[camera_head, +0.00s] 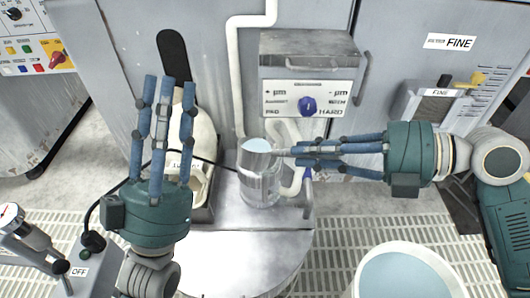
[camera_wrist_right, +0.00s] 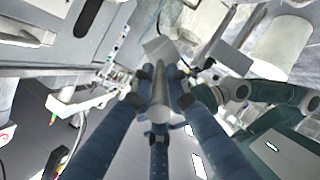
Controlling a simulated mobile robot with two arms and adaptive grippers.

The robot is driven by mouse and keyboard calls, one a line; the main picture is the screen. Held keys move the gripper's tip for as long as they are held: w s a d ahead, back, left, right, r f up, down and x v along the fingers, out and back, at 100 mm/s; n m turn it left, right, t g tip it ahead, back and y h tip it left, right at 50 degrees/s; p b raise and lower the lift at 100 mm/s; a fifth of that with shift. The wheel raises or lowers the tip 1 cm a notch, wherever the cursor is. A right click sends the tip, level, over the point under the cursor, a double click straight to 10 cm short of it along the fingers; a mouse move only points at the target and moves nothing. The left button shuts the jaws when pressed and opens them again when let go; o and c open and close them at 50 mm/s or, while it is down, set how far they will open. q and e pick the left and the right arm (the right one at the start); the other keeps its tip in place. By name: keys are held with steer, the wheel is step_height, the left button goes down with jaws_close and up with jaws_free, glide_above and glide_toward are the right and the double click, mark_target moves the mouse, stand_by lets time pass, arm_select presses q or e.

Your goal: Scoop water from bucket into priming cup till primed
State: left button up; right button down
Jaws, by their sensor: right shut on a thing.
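My right gripper (camera_head: 300,156) reaches in from the right and is shut on the grey handle of a small scoop (camera_head: 257,146). The scoop's pale blue head is over the mouth of the clear priming cup (camera_head: 260,186); I cannot tell whether it touches the rim. The handle also shows between the fingers in the right wrist view (camera_wrist_right: 160,98). The cup stands upright on a metal ledge, its water level unclear. The white bucket (camera_head: 357,287) at the lower right holds pale blue water. My left gripper (camera_head: 168,85) is open and empty, fingers pointing up, left of the cup.
A pale pump body with a black lever (camera_head: 172,55) stands behind my left gripper. A white pipe (camera_head: 235,75) runs down behind the cup. A control box with a blue knob (camera_head: 307,106) is above it. An "OFF" switch box (camera_head: 80,271) is at the lower left.

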steer(key=shift+w+r+p, duration=0.15)
steer(key=shift+p, duration=0.25)
steer(key=shift+w+d+m+p, duration=0.1)
steer(key=shift+m+p, duration=0.3)
steer(key=shift+w+g+y, duration=0.1)
steer(key=shift+g+y, duration=0.2)
steer(key=shift+w+d+r+m+p, duration=0.1)
steer(key=shift+m+p, duration=0.3)
steer(key=shift+p, duration=0.3)
arm_select(q)
steer(key=w+f+g+y, duration=0.2)
steer(key=w+f+g, duration=0.2)
steer(key=f, duration=0.5)
steer(key=w+f+g+y, duration=0.1)
steer(key=w+f+g, duration=0.3)
steer(key=f, duration=0.5)
steer(key=shift+a+f+g+y+p, duration=0.2)
steer(key=shift+g+y+p, duration=0.25)
steer(key=shift+g, duration=0.65)
arm_select(e)
steer(key=shift+w+f+m, duration=0.2)
steer(key=shift+f+m, duration=0.05)
steer(key=shift+m, duration=0.15)
arm_select(q)
steer(key=shift+f, duration=0.15)
arm_select(e)
steer(key=shift+d, duration=0.1)
